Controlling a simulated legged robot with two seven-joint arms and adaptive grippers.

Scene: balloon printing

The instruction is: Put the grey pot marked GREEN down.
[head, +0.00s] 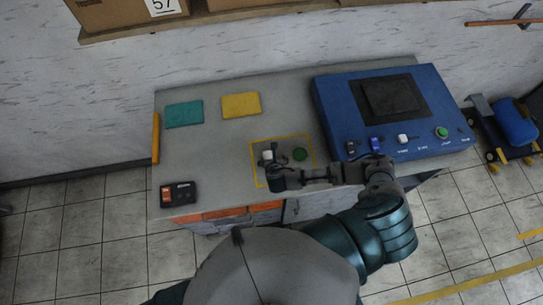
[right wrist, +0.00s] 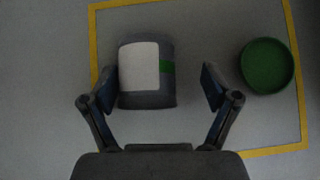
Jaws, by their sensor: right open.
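The grey pot (right wrist: 168,98) has a white label and a green stripe. It stands inside the yellow outlined square on the table, and no lettering is readable. It also shows small in the head view (head: 267,155). My right gripper (right wrist: 158,85) is open, with its fingers on both sides of the pot. The left-hand finger is very close to or touching the pot, and a clear gap separates the right-hand finger from it. A round green lid or dish (right wrist: 267,66) lies to the right in the same square. My left gripper is not in view.
The grey table (head: 215,145) carries a teal pad (head: 184,114), a yellow pad (head: 241,105) and a small black device (head: 178,194). A blue machine (head: 335,105) with buttons stands at the right. The table's middle left is clear.

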